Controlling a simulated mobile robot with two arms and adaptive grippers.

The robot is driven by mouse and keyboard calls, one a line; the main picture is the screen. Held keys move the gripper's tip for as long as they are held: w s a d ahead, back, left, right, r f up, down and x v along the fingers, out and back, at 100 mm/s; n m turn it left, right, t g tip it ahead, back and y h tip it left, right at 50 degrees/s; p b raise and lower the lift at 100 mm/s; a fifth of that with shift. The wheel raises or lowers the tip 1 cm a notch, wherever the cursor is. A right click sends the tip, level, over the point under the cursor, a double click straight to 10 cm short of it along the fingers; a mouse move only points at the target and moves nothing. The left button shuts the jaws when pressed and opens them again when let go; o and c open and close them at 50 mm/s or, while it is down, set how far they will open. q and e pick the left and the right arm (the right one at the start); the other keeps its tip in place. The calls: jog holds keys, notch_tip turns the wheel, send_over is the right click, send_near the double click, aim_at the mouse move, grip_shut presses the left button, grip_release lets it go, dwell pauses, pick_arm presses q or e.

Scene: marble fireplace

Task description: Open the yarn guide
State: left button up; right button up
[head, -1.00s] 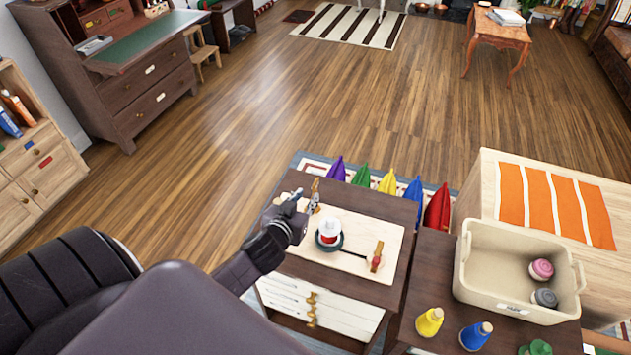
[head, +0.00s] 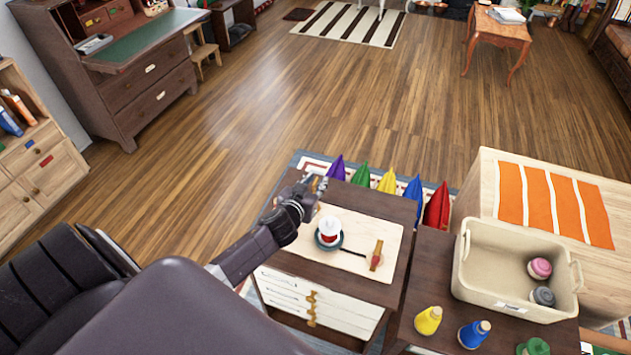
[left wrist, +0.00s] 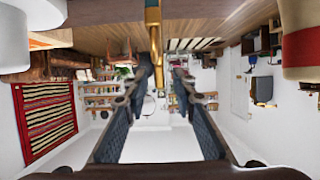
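My left gripper (head: 317,188) is at the back left of the small dark cabinet (head: 277,216), beside the spool with a white top and red yarn (head: 329,228). In the left wrist view, the two fingers of the left gripper (left wrist: 162,78) are apart. A brass bar (left wrist: 154,36), likely the yarn guide, reaches down between the fingertips; I cannot tell whether they touch it. In the head view the gripper mostly hides this brass part. The spool stands upright on a dark round base. My right gripper is not in view.
A small brass and red piece (head: 376,255) lies at the end of a dark line on the pale cabinet top. Wooden floor is open behind.

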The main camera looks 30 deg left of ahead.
pick_arm(q)
grip_shut()
dwell(0.5)
